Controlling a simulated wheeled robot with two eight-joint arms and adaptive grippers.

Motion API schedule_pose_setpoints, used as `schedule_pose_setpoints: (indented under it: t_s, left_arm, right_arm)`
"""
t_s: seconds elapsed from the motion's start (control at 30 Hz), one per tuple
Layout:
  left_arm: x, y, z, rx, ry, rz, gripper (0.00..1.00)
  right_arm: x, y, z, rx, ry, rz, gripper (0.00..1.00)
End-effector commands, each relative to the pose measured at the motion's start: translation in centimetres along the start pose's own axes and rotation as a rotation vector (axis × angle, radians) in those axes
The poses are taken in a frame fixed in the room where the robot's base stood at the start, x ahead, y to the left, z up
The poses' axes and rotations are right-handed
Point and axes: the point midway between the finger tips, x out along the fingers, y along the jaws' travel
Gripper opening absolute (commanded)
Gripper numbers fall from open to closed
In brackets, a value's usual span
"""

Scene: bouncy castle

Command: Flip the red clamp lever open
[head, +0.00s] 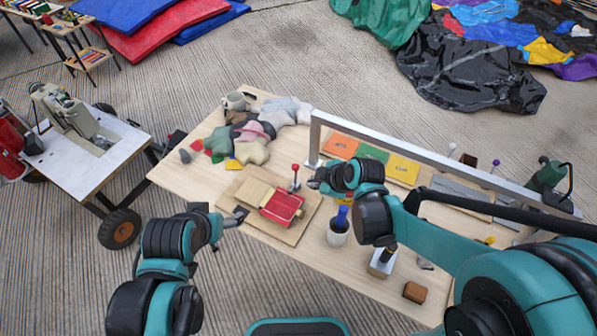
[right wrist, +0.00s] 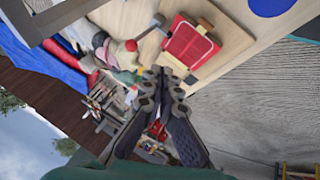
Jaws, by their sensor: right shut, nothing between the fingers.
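The red clamp lever (head: 295,168) stands about upright as a thin rod with a red ball knob, at the back right of a red clamped piece (head: 281,206) on a wooden board (head: 295,232). In the right wrist view the red knob (right wrist: 131,45) and the red piece (right wrist: 190,45) lie beyond the fingertips. My right gripper (head: 315,182) is shut and empty, just right of the lever, with a small gap showing. It also shows in the right wrist view (right wrist: 163,78). My left gripper (head: 240,214) is at the board's left edge; its finger opening is unclear.
The wooden table (head: 215,185) holds a pile of fabric scraps (head: 250,130) behind the board. A grey metal rail (head: 430,160) crosses behind my right arm.

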Motion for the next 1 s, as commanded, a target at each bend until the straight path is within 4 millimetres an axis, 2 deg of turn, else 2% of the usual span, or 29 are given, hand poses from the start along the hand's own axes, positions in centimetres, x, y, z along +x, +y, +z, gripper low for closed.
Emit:
schedule_pose_setpoints:
  t_s: [0.13,0.57,0.77,1.0]
  left_arm:
    - [-0.1,0.0,-0.1,0.0,0.0,0.0,0.76]
    - [0.1,0.0,0.1,0.0,0.0,0.0,0.76]
    - [1.1,0.0,0.8,0.0,0.0,0.0,0.76]
    - [2.9,0.0,2.1,0.0,0.0,0.0,0.76]
  right_arm:
    - [0.8,0.0,-0.3,-0.055,0.015,-0.008,0.0]
    - [1.3,0.0,-0.3,-0.062,0.016,-0.008,0.0]
    - [4.2,-0.1,-0.3,-0.064,0.016,-0.008,0.0]
    - [9.5,-0.2,-0.4,-0.063,0.017,-0.008,0.0]
